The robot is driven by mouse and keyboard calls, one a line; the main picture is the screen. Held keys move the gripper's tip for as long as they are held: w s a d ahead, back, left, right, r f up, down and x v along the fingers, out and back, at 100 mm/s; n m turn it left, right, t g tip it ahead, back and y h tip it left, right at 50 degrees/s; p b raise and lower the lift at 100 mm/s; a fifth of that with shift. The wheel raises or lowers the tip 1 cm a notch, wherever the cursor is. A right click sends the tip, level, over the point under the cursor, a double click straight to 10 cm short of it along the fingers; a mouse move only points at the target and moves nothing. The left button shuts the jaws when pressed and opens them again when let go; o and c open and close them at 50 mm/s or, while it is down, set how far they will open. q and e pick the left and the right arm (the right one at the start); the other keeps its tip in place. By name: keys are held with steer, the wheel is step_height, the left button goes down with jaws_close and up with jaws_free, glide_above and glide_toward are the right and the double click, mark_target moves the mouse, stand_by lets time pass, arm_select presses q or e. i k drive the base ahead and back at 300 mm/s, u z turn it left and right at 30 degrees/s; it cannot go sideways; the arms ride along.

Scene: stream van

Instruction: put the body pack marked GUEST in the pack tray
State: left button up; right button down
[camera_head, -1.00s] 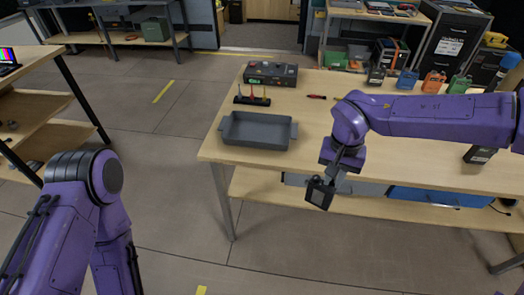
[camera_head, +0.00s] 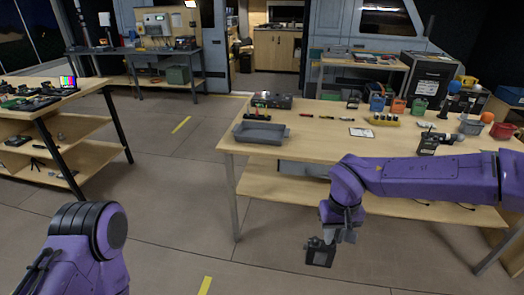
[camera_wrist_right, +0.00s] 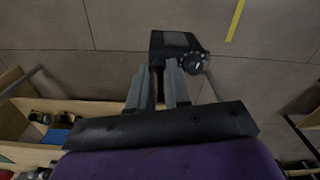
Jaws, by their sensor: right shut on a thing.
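My right gripper (camera_head: 335,237) is shut on a small dark body pack (camera_head: 319,253). It holds the pack in the air in front of the table, over the floor. In the right wrist view the pack (camera_wrist_right: 174,42) sticks out beyond the fingers (camera_wrist_right: 163,78), with a round dark knob at its right side. No marking on it can be read. The grey tray (camera_head: 240,139), which looks like the pack tray, sits on the table's left end, ahead of and left of the gripper. It looks empty. My left arm shows at lower left; its gripper is out of view.
The wooden table (camera_head: 300,150) carries a dark box (camera_head: 270,100) behind the tray, a white card (camera_head: 361,132), small coloured bins and a camera (camera_head: 436,143). A lower shelf (camera_head: 265,185) runs beneath. A bench (camera_head: 62,108) stands at left. Floor between is open.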

mark_target(266, 136)
steer(key=u, duration=0.95)
steer(key=i, duration=1.2)
